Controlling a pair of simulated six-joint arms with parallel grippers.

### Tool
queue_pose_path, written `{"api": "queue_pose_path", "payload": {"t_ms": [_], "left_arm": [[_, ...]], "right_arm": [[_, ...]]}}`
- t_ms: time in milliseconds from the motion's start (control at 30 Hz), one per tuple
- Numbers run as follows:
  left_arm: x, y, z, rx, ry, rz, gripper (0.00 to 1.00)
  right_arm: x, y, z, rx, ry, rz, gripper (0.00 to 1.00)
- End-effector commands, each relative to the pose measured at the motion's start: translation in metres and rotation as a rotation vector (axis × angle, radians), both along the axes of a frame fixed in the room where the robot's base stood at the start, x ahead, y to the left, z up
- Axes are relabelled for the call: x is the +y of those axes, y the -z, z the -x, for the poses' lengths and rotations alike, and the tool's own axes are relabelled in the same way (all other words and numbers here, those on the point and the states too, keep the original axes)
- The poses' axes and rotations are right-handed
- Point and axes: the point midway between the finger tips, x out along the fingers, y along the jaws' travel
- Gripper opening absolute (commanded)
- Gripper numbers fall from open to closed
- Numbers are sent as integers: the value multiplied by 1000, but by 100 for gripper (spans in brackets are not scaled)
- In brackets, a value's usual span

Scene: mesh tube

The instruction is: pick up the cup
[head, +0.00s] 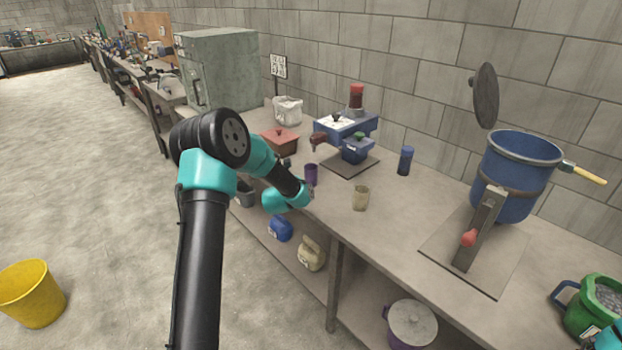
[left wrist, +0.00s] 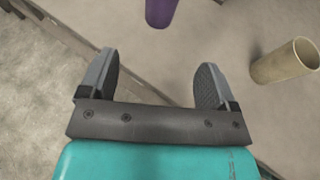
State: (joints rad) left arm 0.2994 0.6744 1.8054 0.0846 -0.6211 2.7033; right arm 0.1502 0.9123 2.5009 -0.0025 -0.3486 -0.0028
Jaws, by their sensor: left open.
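A purple cup (head: 311,174) stands on the workbench near its front edge. Its lower part shows at the top of the left wrist view (left wrist: 161,10), ahead of my fingers. A beige cup (head: 361,197) stands to the right of it on the bench; in the left wrist view the beige cup (left wrist: 288,62) is at the right. My left gripper (head: 308,193) is at the bench's front edge, close to the purple cup. In the left wrist view its two fingers (left wrist: 158,66) are spread apart with nothing between them.
A blue machine (head: 349,128) stands behind the cups, with a dark blue canister (head: 405,161) to its right. A red-brown box (head: 280,141) is behind my left forearm. A large blue pot (head: 517,175) is farther right. The bench around the beige cup is clear.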

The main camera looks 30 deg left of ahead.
Motion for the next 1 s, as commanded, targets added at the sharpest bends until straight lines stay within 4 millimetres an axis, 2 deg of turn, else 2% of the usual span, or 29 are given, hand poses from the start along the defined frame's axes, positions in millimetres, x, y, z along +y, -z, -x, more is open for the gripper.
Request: {"api": "queue_pose_path", "payload": {"t_ms": [267, 1000], "left_arm": [[1, 4, -7, 2, 2, -1, 83], [23, 44, -101, 2, 2, -2, 83]], "right_arm": [[0, 0, 0, 0, 0, 0, 43], [0, 0, 0, 0, 0, 0, 43]]}}
